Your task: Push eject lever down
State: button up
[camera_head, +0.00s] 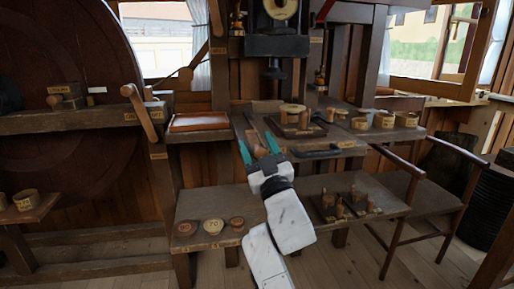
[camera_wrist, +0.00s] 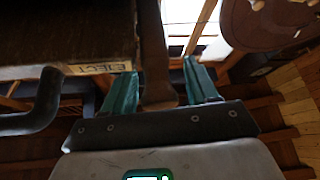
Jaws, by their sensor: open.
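The eject lever is a brown wooden bar (camera_wrist: 155,65) in the wrist view. It comes down from the top edge beside a label reading EJECT (camera_wrist: 100,67) on the bench edge. My gripper (camera_wrist: 163,88) is open, with one teal finger on each side of the bar in the picture. I cannot tell whether either finger touches it. In the head view my gripper (camera_head: 258,148) is at the front of the middle bench (camera_head: 345,144), fingers pointing up and away. The lever is hard to make out there.
A black curved handle (camera_wrist: 38,110) lies left of the fingers in the wrist view. A lower bench (camera_head: 270,212) carries several small round pots and a tray of pegs (camera_head: 345,205). A wooden chair (camera_head: 435,180) stands right. A red-brown box (camera_head: 199,122) is left.

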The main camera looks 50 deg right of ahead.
jog(key=b+v, duration=0.3)
jog(key=v, duration=0.7)
jog(key=shift+s+a+f+b, duration=0.15)
jog(key=shift+s+f+b, duration=0.1)
jog(key=shift+b, duration=0.1)
jog(key=s+f+m+g+y, duration=0.1)
jog(key=s+f+g, duration=0.15)
jog(key=f, duration=0.55)
jog(key=s+a+f+g+y, duration=0.1)
jog(key=f+g, duration=0.3)
jog(key=f, duration=0.4)
jog(key=s+f+m+g+y, duration=0.15)
jog(key=f+g, duration=0.25)
jog(key=f, duration=0.5)
jog(key=s+a+f+n+g+y, duration=0.25)
jog(key=s+a+f+g, duration=0.3)
jog(key=s+f, duration=0.35)
jog(key=s+a+f+n+g+y, duration=0.1)
jog(key=s+a+f+g+y, duration=0.4)
jog(key=s+f, duration=0.5)
notch_tip(320, 180, up, 28)
jog(key=h+p, duration=0.1)
jog(key=p, duration=2.4)
jog(key=shift+s+a+f+h, duration=0.25)
jog(key=shift+s+a+h, duration=0.05)
jog(key=shift+s+a, duration=0.1)
